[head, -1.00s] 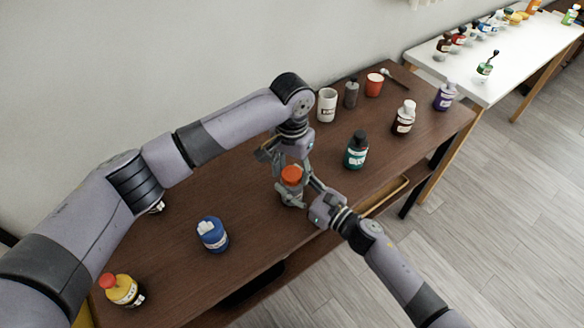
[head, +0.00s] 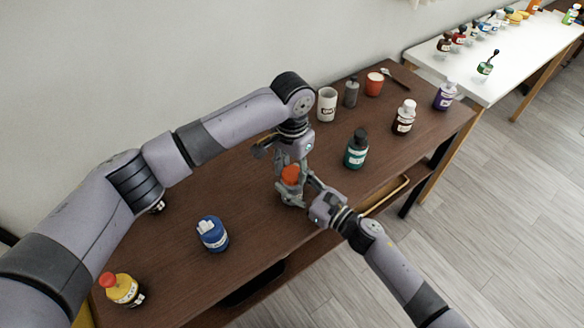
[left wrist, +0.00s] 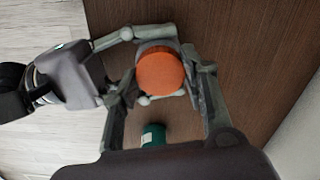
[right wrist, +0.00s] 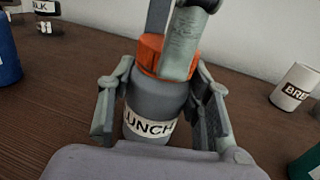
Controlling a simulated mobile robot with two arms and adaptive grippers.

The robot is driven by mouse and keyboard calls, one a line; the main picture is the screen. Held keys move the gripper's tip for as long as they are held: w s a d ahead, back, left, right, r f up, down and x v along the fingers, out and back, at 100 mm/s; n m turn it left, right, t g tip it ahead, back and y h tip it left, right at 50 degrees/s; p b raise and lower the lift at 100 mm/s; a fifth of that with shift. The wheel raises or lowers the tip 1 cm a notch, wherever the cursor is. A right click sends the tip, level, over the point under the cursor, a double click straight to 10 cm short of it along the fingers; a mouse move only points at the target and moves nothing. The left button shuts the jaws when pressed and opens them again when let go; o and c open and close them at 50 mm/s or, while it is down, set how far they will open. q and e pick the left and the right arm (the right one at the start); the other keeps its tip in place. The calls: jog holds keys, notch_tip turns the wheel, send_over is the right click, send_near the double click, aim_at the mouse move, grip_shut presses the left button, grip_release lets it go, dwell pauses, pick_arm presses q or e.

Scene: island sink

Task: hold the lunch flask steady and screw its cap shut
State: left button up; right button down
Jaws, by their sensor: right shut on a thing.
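The lunch flask is a grey bottle with a white LUNCH label (right wrist: 150,128), upright on the brown table. Its orange cap (head: 290,174) sits on top and shows from above in the left wrist view (left wrist: 160,73). My right gripper (head: 292,195) is shut on the flask's body, one finger on each side in the right wrist view (right wrist: 160,105). My left gripper (head: 287,163) points down from above with its fingers apart on either side of the cap (right wrist: 150,55). One finger hides part of the cap; contact is unclear.
A blue bottle (head: 212,234) and a yellow bottle with a red cap (head: 121,289) stand to the left. Bare table (head: 250,195) lies left of the flask.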

pick_arm(q)
jog(key=o, duration=0.5)
jog(key=shift+c, duration=0.2)
jog(key=shift+r, duration=2.25)
jog(key=shift+r+n, duration=0.9)
jog(key=shift+r, duration=0.85)
jog(key=shift+c, duration=0.4)
jog(key=shift+f, duration=0.1)
